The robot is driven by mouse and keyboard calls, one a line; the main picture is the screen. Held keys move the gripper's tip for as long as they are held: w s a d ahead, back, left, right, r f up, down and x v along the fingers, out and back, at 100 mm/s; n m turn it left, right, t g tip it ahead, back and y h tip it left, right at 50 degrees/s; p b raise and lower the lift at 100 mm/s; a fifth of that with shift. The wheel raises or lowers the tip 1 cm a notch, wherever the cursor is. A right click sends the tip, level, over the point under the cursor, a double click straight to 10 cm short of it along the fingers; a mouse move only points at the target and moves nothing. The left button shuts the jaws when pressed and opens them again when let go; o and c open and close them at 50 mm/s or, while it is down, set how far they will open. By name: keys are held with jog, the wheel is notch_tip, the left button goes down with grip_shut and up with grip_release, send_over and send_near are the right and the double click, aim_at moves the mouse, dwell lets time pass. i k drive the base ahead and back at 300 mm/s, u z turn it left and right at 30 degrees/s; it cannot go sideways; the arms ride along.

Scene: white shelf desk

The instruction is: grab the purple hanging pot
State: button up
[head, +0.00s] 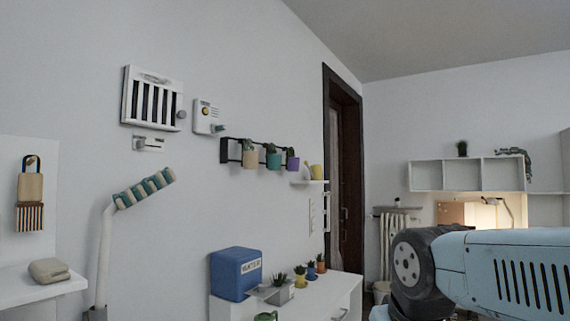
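The purple hanging pot (293,164) hangs on the left wall, with a green plant in it. It is the rightmost of three pots on a black wall rail (233,150). A teal pot (274,161) hangs to its left, and a tan pot (250,159) hangs farther left. My gripper is not in view. Light blue and dark parts at the lower right look like my own arm, and nothing of it is near the pots.
Below the pots a white cabinet (338,297) holds a blue box (236,273) and several small potted plants. A small white wall shelf (309,182) with a yellow item is right of the purple pot. A striped-topped white stand (104,255) rises at left.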

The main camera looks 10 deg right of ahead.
aim_at(292, 163)
jog(key=z, duration=0.05)
jog(key=k, duration=0.55)
jog(key=z, duration=0.35)
jog(key=i, duration=0.5)
jog(key=z, duration=0.5)
jog(key=i, duration=2.2)
jog(key=u, duration=0.9)
jog(key=i, duration=0.65)
jog(key=u, duration=0.4)
jog(key=k, duration=0.8)
